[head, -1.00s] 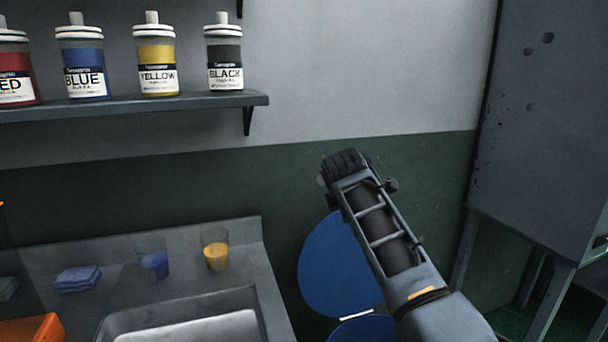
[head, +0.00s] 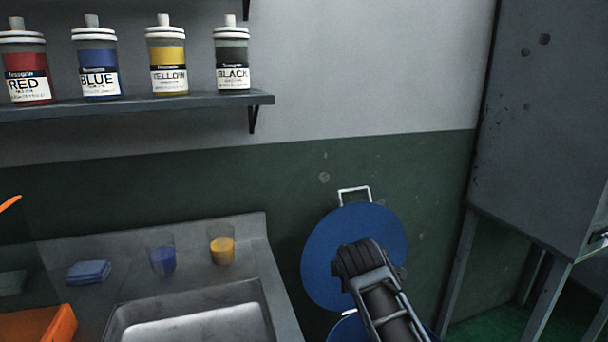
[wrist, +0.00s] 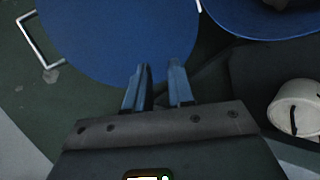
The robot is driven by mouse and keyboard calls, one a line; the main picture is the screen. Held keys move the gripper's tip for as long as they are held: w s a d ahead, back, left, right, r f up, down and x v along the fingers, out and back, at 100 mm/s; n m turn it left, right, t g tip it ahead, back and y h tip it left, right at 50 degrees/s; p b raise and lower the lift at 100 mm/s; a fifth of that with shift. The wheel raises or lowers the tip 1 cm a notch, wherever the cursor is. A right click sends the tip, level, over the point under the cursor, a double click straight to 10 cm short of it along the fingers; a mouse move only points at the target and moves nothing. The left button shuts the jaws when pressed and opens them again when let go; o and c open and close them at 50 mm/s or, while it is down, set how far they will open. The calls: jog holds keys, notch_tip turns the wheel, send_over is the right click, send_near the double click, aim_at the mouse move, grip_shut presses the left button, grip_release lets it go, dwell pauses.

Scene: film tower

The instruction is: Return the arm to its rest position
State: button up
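My arm (head: 385,305) reaches up from the bottom edge in the head view. Its dark end stands in front of a round blue lid (head: 335,235). No fingers can be made out there. In the wrist view my gripper (wrist: 160,70) shows two fingers apart, with nothing visible between them. The blue lid (wrist: 110,30) lies beyond them, with a pale wire handle (wrist: 38,48) at its left.
A shelf (head: 190,104) holds red, blue, yellow and black bottles. A metal sink (head: 190,325) is at lower left, with glasses of blue (head: 162,260) and yellow (head: 222,250) liquid behind it. A grey cabinet (head: 545,130) stands right. The wrist view shows a white round object (wrist: 298,108).

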jog(key=s+d+f+m+t+y, duration=0.15)
jog(key=s+f+m, duration=0.25)
jog(key=s+f, duration=1)
jog(key=s+d+f+m, duration=0.1)
jog(key=s+m, duration=0.1)
jog(key=s, duration=0.7)
jog(key=s+d+m, duration=0.2)
jog(key=s, duration=0.7)
jog(key=s+d+r+m+t, duration=0.1)
jog(key=s+d+r+m, duration=0.15)
jog(key=s, duration=0.75)
jog(key=s+d+r+m+t, duration=0.1)
jog(key=s+r+m+t, duration=0.2)
jog(key=s, duration=0.6)
jog(key=s+d+r+m, duration=0.3)
jog(key=s+r, duration=0.7)
jog(key=r, duration=0.5)
jog(key=shift+s+m+h, duration=0.35)
jog(key=shift+m, duration=0.3)
jog(key=shift+f, duration=0.1)
